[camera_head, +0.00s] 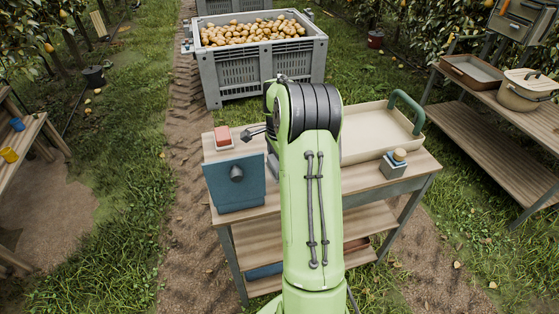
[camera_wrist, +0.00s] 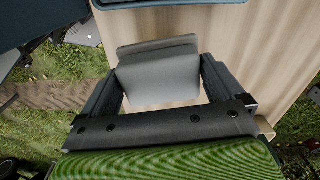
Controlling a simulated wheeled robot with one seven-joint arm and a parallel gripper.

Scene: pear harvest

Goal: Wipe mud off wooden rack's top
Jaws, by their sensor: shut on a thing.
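A wooden rack (camera_head: 365,192) with a light wood top stands in front of me, partly covered by my green arm in the head view. Its pale striped top (camera_wrist: 237,45) fills much of the wrist view. No mud is clear on the parts that I can see. My gripper (camera_wrist: 160,68) is shut on a grey, flat-faced folded item (camera_wrist: 160,75), perhaps a cloth. The item is held over the wood top; whether it touches is unclear. In the head view my arm hides most of the gripper and the item.
On the rack stand a cream tray (camera_head: 365,146) with a green handle, a small block with a round knob (camera_head: 393,166), a red block (camera_head: 222,136) and a blue box (camera_head: 240,192). A grey crate of pears (camera_head: 262,70) stands behind. Another rack (camera_head: 480,112) is at right.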

